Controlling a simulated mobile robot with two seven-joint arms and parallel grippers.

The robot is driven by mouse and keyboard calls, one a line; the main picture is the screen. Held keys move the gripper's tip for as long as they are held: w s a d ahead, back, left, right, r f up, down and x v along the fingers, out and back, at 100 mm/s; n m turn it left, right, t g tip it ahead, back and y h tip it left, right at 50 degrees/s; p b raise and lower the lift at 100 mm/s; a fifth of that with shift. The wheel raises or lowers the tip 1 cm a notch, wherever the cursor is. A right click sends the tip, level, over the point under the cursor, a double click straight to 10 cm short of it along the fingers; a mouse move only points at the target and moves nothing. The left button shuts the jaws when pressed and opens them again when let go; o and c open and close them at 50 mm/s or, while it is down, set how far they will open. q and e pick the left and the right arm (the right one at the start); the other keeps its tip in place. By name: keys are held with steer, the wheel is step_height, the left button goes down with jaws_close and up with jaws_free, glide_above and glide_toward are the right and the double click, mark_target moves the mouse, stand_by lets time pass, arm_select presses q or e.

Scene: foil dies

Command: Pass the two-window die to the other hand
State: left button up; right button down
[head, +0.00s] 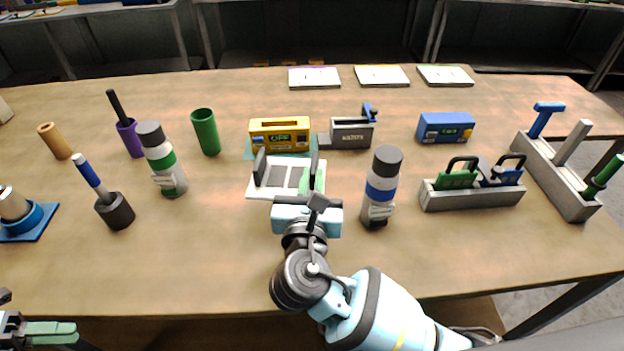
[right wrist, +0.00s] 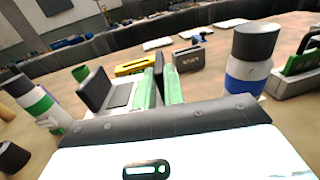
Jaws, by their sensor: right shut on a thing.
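The two-window die (head: 252,191) appears as a white plate with two grey panels and an upright dark grip at each end, in the middle of the table in the head view. My right gripper (head: 317,176) is shut on its right-hand dark grip. In the right wrist view that grip (right wrist: 158,70) stands between my green fingers (right wrist: 160,90), and the other grip (right wrist: 96,92) is free at left. I cannot tell whether the plate touches the table. My left gripper (head: 48,333) is empty at the bottom left, below the table's front edge; its finger gap is unclear.
A blue-banded bottle (head: 381,190) stands close right of my right gripper. A yellow box (head: 280,136) and a grey block (head: 351,134) stand behind. A green-banded bottle (head: 161,160) and a green cup (head: 206,133) stand left. A grey rack (head: 470,198) holds green and blue dies.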

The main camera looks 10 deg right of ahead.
arm_select(q)
steer(key=s+d+f+n+t+h, duration=0.1)
steer(key=s+d+f+n, duration=0.1)
steer(key=s+d+f, duration=0.3)
steer(key=s+d+f+n+t, duration=0.2)
steer(key=s+d+f, duration=0.15)
steer(key=f, duration=0.35)
steer(key=w+d+f+n+t+y, duration=0.1)
steer(key=d+f+n+t+y, duration=0.2)
steer(key=d+n, duration=0.65)
steer(key=w+d+f+n+t+y, duration=0.1)
steer(key=d+f+n+t+y, duration=0.2)
steer(key=d+n, duration=0.6)
steer(key=s+a+n+g+y, duration=0.2)
steer(key=s+a+n+y, duration=0.2)
steer(key=n, duration=0.6)
steer(key=shift+s+a+f+y, duration=0.2)
steer(key=shift+s+y, duration=0.15)
steer(key=shift+y, duration=0.45)
